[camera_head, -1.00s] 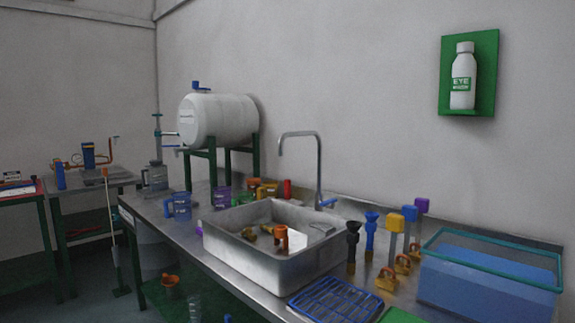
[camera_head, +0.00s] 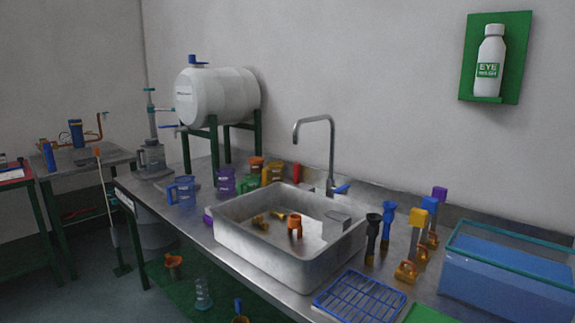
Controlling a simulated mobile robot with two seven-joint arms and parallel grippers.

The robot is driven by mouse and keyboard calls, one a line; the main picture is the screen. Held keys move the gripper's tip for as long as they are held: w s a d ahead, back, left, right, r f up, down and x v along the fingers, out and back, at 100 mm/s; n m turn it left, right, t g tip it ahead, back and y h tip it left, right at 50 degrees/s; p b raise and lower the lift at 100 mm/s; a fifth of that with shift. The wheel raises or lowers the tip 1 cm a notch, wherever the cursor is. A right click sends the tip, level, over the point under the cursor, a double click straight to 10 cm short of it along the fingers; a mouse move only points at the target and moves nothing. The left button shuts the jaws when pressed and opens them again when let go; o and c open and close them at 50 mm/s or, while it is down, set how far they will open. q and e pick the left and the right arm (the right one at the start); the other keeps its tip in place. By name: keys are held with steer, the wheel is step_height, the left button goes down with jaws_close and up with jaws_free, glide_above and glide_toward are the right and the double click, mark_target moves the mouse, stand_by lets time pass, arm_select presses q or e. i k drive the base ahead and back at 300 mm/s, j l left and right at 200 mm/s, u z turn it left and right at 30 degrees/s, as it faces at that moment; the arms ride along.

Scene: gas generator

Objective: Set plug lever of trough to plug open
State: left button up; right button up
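A blue trough-like tank (camera_head: 510,283) with a teal rim stands at the right end of the steel bench, partly cut by the frame edge. A grey rectangular basin (camera_head: 262,252) sits mid-bench, with an orange piece (camera_head: 295,224) and small brass-coloured pieces inside. A curved steel tap (camera_head: 331,150) with a blue lever handle (camera_head: 342,188) stands behind the basin. I cannot make out a plug lever or its setting on either vessel. Neither of my grippers shows.
A blue wire rack (camera_head: 357,298) lies in front of the tank. Tools with yellow, blue and purple tops (camera_head: 418,217) stand between basin and tank. A white barrel (camera_head: 217,97) on a green stand and coloured jugs (camera_head: 182,191) are at the left.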

mark_target(296, 165)
steer(key=i+j, duration=0.2)
steer(key=j, duration=0.15)
steer(key=i+j, duration=0.2)
steer(key=j, duration=0.2)
steer(key=i+j, duration=0.2)
steer(key=j, duration=0.15)
steer(key=i+j, duration=0.2)
steer(key=j, duration=0.15)
steer(key=i+j+z, duration=0.1)
steer(key=j, duration=0.3)
steer(key=i+j, duration=0.45)
steer(key=j, duration=0.3)
